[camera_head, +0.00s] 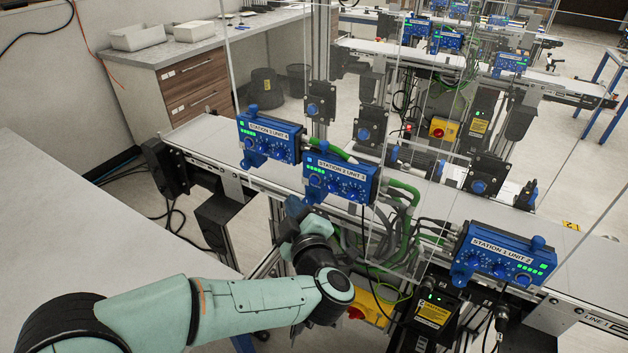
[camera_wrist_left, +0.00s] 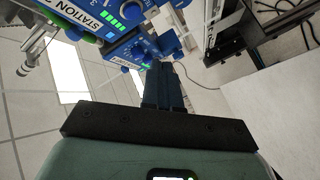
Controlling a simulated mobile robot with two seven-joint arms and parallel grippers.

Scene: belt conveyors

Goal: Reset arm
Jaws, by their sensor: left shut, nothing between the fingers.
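My left arm comes in from the lower left in the head view. Its gripper (camera_head: 296,207) is just below the blue control box labelled Station 2 Unit 3 (camera_head: 340,178); whether it touches the box I cannot tell. In the left wrist view the dark fingers (camera_wrist_left: 164,86) are together, with nothing between them. Blue boxes with green lights (camera_wrist_left: 115,22) show beyond them at the upper left. My right gripper is in neither view.
The Station 1 Unit 4 box (camera_head: 269,137) and Station 1 Unit 2 box (camera_head: 505,254) are mounted along the conveyor (camera_head: 212,137). Green cables (camera_head: 405,215) hang right of the gripper. A bare grey tabletop (camera_head: 60,225) lies at left. Clear panels rise above the conveyor.

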